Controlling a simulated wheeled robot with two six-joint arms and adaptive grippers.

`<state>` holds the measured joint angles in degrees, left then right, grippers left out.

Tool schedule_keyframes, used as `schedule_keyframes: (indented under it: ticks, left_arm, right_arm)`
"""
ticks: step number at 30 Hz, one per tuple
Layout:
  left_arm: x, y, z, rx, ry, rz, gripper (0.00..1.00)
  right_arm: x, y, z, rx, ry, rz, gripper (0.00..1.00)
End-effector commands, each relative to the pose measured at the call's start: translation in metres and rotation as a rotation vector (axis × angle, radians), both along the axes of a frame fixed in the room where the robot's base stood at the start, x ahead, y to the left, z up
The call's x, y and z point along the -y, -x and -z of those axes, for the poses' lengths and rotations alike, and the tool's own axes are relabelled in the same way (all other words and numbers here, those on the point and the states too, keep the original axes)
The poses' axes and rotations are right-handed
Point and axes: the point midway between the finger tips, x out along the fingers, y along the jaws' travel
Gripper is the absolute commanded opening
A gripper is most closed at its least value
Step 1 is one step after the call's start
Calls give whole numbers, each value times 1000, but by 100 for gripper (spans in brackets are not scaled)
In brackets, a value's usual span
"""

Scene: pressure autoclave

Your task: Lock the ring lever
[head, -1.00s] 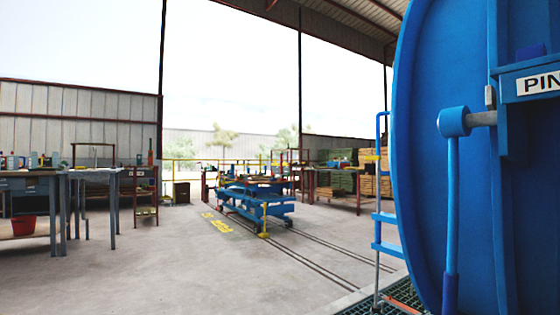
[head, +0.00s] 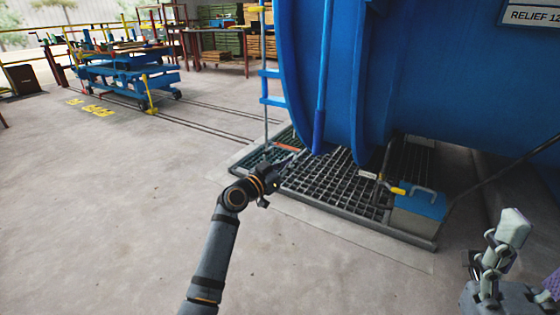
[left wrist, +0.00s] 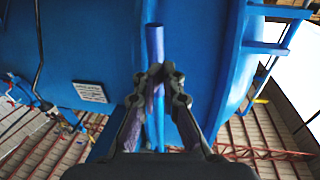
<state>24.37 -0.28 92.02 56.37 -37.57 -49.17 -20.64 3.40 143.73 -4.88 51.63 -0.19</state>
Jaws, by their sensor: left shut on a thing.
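The ring lever (head: 322,85) is a blue bar hanging upright in front of the big blue autoclave door ring (head: 299,60), with a darker blue sleeve at its lower end. Its top is out of the head view. My left gripper (head: 291,164) reaches up to the lever's lower end. In the left wrist view the lever (left wrist: 155,42) runs between the fingertips of the left gripper (left wrist: 161,76), which are closed on it. My right gripper (head: 508,243) seems to be at the lower right edge, partly cut off; its jaw opening is unclear.
A floor grating (head: 335,187) lies below the door. A grey box with a blue top (head: 420,206) and dark pipes stand at its right. A blue ladder-like frame (head: 268,87) is left of the door. A blue cart (head: 120,70) stands farther back on clear floor.

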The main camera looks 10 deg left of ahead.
Motion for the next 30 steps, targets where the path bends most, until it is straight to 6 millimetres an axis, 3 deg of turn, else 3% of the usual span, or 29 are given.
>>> schedule_keyframes:
  ticks: [7, 20, 23, 25, 30]
  left_arm:
    - [-17, 28, -1, 0, 0, 0, 0]
    - [-20, 33, 0, -3, 1, -9, 0]
    - [-33, 47, 1, -26, 6, -79, 0]
    - [-50, 67, 1, -39, 13, -171, 0]
    - [-86, 127, -18, -3, 33, -356, 0]
  right_arm:
    - [1, 2, -14, 8, -6, -5, 53]
    - [2, 0, -15, -1, -9, -5, 53]
    - [4, -23, -23, -116, -19, -1, 53]
    - [8, -53, -24, -266, -34, 3, 53]
    - [14, -114, 4, -632, -61, 11, 53]
